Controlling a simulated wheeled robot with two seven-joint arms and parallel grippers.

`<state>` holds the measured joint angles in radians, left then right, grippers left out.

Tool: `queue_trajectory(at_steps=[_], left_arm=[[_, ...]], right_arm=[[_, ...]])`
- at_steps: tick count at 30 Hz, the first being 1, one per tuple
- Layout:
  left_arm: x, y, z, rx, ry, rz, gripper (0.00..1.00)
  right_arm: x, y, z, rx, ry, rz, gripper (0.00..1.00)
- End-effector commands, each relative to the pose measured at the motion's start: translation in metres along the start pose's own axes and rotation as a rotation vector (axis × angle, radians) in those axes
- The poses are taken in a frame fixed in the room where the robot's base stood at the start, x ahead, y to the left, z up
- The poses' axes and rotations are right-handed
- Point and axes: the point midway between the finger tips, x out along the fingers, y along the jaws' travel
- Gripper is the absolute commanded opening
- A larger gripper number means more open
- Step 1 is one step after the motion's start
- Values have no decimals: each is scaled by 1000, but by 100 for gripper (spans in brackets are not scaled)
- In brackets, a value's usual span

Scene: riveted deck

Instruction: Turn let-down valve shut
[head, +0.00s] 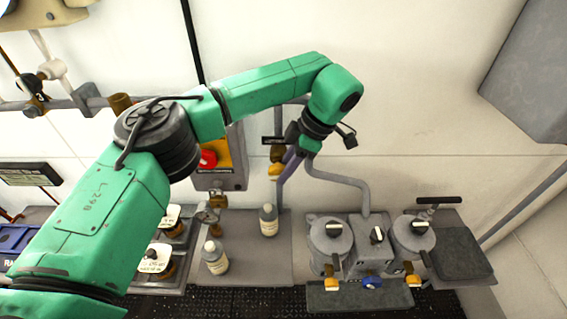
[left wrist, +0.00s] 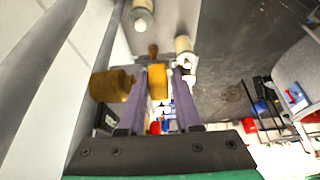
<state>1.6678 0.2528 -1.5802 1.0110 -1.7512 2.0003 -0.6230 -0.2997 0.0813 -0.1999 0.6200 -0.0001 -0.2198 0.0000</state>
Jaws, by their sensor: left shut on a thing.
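The let-down valve shows in the head view as a brass body (head: 277,153) with a yellow handle (head: 275,170) on the wall pipe, under a small black label. My left gripper (head: 283,172) reaches it from above and the right, its purple fingers at the handle. In the left wrist view the yellow handle (left wrist: 157,82) sits between the two fingers of my left gripper (left wrist: 160,75), which is shut on it. The brass body (left wrist: 110,86) is just left of the fingers. The exact handle angle is hard to tell. My right gripper is out of view.
A red knob (head: 208,159) on a yellow plate is left of the valve. Two bottles (head: 268,220) (head: 215,258) stand on the bench below. Grey lidded pots (head: 331,240) with taps stand at lower right. A bent grey pipe (head: 340,180) runs close to the gripper.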

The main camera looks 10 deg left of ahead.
Motion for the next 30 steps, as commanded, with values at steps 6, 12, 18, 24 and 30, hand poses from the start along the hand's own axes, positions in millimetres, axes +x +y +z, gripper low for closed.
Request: queue_trajectory(at_steps=[6,12,18,24,30], left_arm=[[-1,1,2,-2,92,5,0],[1,1,2,-2,128,3,0],[1,0,3,-1,134,2,0],[2,0,3,0,134,1,0],[2,0,3,0,133,1,62]], right_arm=[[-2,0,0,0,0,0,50],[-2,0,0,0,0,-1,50],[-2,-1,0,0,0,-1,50],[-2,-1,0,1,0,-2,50],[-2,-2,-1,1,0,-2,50]])
